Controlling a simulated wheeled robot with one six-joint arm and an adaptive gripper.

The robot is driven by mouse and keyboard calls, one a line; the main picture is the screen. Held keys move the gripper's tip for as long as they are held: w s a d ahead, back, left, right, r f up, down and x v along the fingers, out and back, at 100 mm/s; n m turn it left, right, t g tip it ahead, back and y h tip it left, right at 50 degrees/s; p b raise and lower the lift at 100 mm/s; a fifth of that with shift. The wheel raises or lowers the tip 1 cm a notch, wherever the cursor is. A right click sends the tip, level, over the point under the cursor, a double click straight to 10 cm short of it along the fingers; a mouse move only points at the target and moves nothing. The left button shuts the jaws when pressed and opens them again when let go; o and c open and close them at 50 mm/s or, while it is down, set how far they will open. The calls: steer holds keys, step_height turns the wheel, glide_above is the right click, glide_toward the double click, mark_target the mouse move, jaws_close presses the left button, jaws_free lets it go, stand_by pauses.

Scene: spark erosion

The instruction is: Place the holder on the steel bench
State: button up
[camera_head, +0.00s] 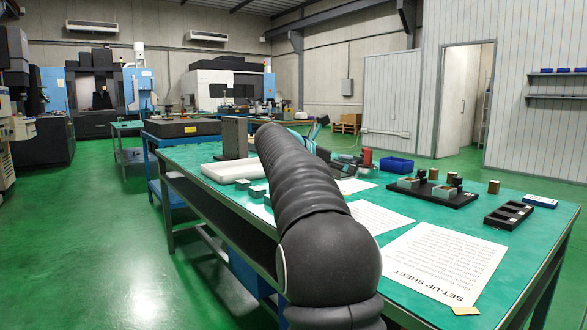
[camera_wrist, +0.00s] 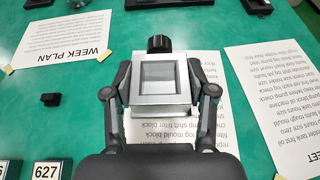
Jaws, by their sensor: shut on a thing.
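In the wrist view the holder (camera_wrist: 160,113) is a silver block with a square recess in its top and a black knob at its far side. My gripper (camera_wrist: 159,75) is shut on it, one finger on each side. The holder is above a printed sheet on a green worktop; the gap below it cannot be told. In the head view my arm hides the gripper and holder. A long green-topped bench (camera_head: 285,207) with a metal edge runs under the arm. I cannot tell whether it is the steel bench.
Right of my arm stand a black plate with small holders (camera_head: 462,197), a black slotted tray (camera_head: 508,215) and a blue bin (camera_head: 397,165). A small black part (camera_wrist: 50,99) lies left of the gripper.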

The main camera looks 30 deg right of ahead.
steer(key=shift+w+a+f+n+t, duration=0.15)
steer(key=shift+w+a+n+t, duration=0.25)
steer(key=shift+w, duration=0.35)
steer(key=shift+w+d+f, duration=0.1)
steer(key=shift+f, duration=0.15)
steer(key=s+d+f, duration=0.1)
steer(key=d+f, duration=0.1)
steer(key=d, duration=0.1)
steer(key=s+d+f+b, duration=0.1)
steer(key=s+d+f, duration=0.1)
steer(key=d, duration=0.1)
steer(key=s+d+f, duration=0.1)
steer(key=d+f, duration=0.1)
steer(key=d, duration=0.2)
steer(key=shift+s+f, duration=0.25)
steer(key=shift+f, duration=0.1)
steer(key=shift+f+b, duration=0.7)
steer(key=shift+f, duration=1.2)
steer(key=shift+f, duration=0.25)
steer(key=o, duration=1.4)
steer(key=shift+c, duration=0.2)
steer(key=shift+r, duration=0.1)
steer(key=shift+r, duration=0.25)
steer(key=v, duration=1.2)
